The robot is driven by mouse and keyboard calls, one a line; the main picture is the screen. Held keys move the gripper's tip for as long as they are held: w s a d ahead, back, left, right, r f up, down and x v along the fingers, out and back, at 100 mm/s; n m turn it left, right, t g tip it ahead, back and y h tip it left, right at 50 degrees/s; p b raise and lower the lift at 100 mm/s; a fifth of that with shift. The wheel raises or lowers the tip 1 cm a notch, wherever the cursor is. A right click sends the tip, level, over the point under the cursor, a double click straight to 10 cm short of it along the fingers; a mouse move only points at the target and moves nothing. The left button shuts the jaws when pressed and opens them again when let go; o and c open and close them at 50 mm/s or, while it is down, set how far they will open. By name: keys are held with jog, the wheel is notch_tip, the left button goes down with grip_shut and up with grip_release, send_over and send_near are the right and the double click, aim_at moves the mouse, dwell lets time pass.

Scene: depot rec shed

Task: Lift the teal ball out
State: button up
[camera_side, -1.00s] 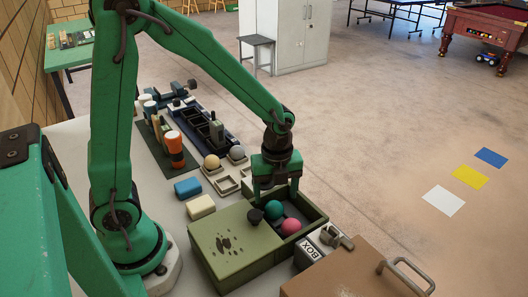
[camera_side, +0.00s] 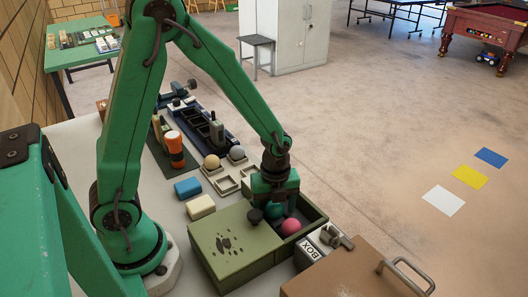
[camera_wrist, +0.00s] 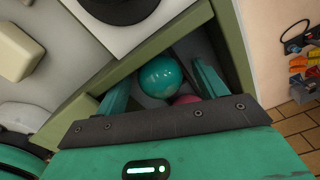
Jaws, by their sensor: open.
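The teal ball (camera_side: 274,212) lies in the open part of the olive-green box (camera_side: 218,262), and it also shows in the wrist view (camera_wrist: 161,75). A pink ball (camera_side: 291,226) lies beside it, mostly hidden behind my gripper in the wrist view (camera_wrist: 187,99). The box's lid (camera_side: 228,240) covers the near-left part and has a black knob (camera_side: 255,215). My gripper (camera_side: 275,204) is open and reaches down into the opening. In the wrist view, its fingers (camera_wrist: 163,72) stand on either side of the teal ball, with gaps visible.
The box walls stand close around my fingers, and the knob is just left of them. A blue block (camera_side: 188,187) and a cream block (camera_side: 200,206) lie behind.

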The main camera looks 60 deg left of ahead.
dwell(0.4)
jog(key=c, duration=1.1)
jog(key=shift+r, duration=0.15)
jog(key=shift+r, duration=4.9)
